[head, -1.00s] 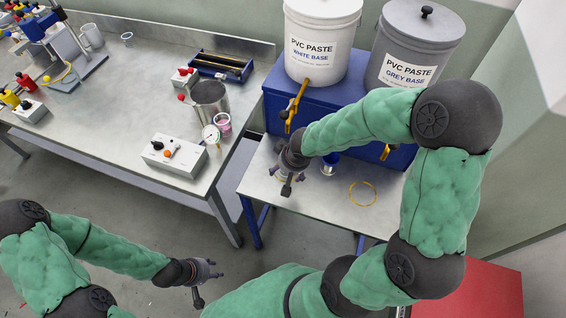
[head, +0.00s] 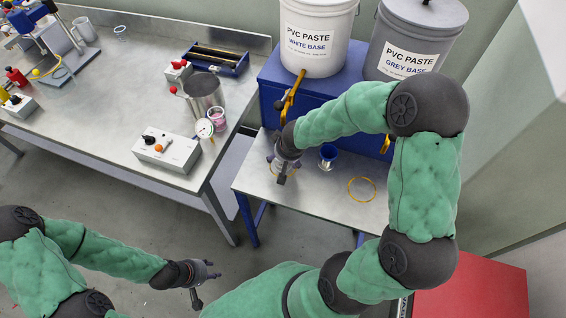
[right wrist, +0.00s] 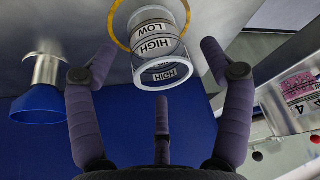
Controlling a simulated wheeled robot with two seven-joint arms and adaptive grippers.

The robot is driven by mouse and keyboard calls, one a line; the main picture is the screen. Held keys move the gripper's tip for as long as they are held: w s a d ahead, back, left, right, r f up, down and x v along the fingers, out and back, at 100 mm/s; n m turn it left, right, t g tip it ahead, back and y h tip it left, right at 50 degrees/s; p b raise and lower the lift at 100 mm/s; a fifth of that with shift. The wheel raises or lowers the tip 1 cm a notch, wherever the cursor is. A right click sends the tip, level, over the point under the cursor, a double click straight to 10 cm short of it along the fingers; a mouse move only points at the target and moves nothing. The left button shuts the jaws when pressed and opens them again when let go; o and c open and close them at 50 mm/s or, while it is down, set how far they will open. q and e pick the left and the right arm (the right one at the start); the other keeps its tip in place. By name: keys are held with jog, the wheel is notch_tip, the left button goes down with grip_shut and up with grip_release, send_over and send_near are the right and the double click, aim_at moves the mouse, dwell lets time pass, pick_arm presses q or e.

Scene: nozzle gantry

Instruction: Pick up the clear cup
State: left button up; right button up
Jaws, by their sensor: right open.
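The clear cup (right wrist: 158,45) stands in a yellow ring in the right wrist view, its open rim towards my palm and "HIGH" and "LOW" marks on its wall. My right gripper (right wrist: 160,55) is open, with a fingertip on each side of the cup and visible gaps between. A third finger shows below the rim. In the head view my right gripper (head: 283,167) is low over the small table and hides most of the cup. My left gripper (head: 205,284) is open and empty over the floor, far from the cup.
A blue funnel-like cup (head: 328,154) stands close beside my right gripper. A yellow ring (head: 361,189) lies on the small table (head: 320,194). White (head: 315,40) and grey (head: 412,45) pails stand on a blue box behind. A yellow tap lever (head: 291,98) hangs just above my right wrist.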

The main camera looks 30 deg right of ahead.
jog(key=shift+b+x, duration=0.45)
jog(key=shift+x, duration=1.15)
jog(key=c, duration=1.2)
jog(key=shift+c, duration=0.2)
jog(key=shift+r, duration=0.2)
